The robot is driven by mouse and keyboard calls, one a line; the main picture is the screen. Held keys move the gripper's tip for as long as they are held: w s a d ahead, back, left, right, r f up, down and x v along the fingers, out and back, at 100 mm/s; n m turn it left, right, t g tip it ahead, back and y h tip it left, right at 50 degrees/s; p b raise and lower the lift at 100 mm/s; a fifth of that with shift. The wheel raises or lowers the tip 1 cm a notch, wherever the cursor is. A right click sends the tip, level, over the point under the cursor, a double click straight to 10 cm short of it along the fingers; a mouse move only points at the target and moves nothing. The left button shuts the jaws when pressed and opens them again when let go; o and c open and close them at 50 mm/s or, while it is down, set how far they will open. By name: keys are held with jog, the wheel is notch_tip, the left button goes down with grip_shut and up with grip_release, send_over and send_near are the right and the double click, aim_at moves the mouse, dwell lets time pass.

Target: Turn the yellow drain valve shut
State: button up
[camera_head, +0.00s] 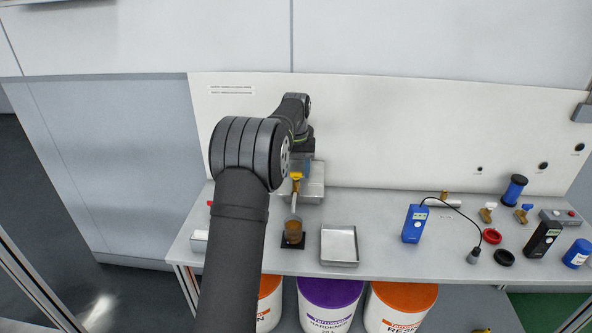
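The yellow drain valve (296,177) shows as a small yellow patch just under the end of my arm, left of the bench's middle. A pale spout runs down from it towards a clear cup (293,229) holding amber-brown liquid on a black pad (285,245). My gripper (304,147) is right above or behind the valve, mostly hidden by my own wrist. Its fingers cannot be made out, so contact with the valve and the handle's angle are unclear.
An empty metal tray (340,260) sits right of the cup. A blue meter (415,223), a cabled probe (473,256), brass fittings (488,212), red and black rings and bottles crowd the bench's right side. Labelled buckets (330,306) stand below. The white back panel (400,130) rises behind.

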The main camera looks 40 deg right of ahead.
aim_at(296, 172)
jog(key=shift+o, duration=0.5)
notch_tip(296, 172, up, 17)
jog(key=shift+r, duration=0.15)
dwell(0.7)
notch_tip(296, 172, down, 17)
jog(key=shift+f, duration=0.2)
dwell(0.5)
